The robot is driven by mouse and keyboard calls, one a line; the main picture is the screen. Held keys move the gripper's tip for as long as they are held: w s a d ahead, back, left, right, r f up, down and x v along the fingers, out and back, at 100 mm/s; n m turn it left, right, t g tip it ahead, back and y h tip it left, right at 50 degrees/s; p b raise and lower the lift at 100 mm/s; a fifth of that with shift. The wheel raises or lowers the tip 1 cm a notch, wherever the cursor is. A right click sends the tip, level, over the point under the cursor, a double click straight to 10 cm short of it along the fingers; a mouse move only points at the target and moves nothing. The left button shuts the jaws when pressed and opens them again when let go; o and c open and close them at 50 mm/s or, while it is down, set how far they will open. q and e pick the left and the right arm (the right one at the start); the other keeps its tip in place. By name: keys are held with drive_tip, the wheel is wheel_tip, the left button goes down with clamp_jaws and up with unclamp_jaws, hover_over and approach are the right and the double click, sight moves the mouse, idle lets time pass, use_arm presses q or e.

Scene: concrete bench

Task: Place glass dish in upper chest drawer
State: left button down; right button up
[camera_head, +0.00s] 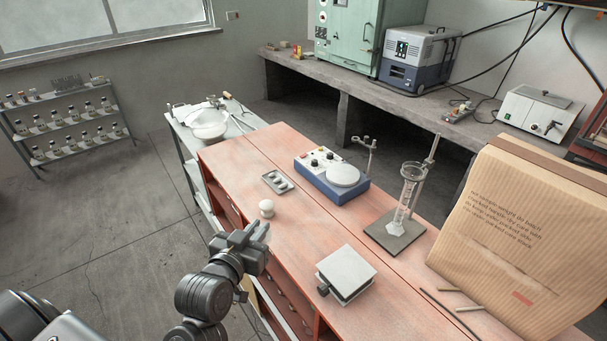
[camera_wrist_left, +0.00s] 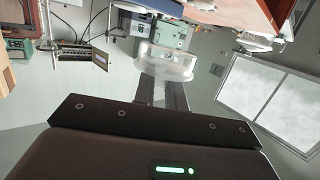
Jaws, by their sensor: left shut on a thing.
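The clear glass dish (camera_wrist_left: 168,64) shows in the left wrist view at the ends of my left gripper's two fingers. My left gripper (camera_wrist_left: 163,88) is shut on it. In the head view the left gripper (camera_head: 256,236) is at the near left edge of the red wooden chest (camera_head: 330,228); I cannot clearly make out the dish there. Drawer fronts (camera_head: 287,298) with small handles run down the chest's near side, partly hidden behind my left arm. I cannot tell how far any drawer is open. My right gripper is out of view.
On the chest top stand a small pale rounded object (camera_head: 266,208), a metal tray (camera_head: 277,181), a blue stirrer (camera_head: 331,192), a cylinder on a stand (camera_head: 408,195) and a square platform (camera_head: 346,272). A paper bag (camera_head: 520,230) stands right. Open floor lies left.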

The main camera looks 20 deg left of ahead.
use_arm(q)
drive_tip(key=shift+d+f+h, duration=0.2)
drive_tip(key=shift+f+h, duration=0.05)
drive_tip(key=shift+h, duration=0.05)
drive_tip(key=w+d+r+b, duration=0.1)
drive_tip(key=w+d+r, duration=0.2)
drive_tip(key=d, duration=0.1)
drive_tip(key=shift+w+d+r+m, duration=0.15)
drive_tip(key=shift+d+r+m, duration=0.05)
drive_tip(key=shift+d+m, duration=0.15)
idle(0.9)
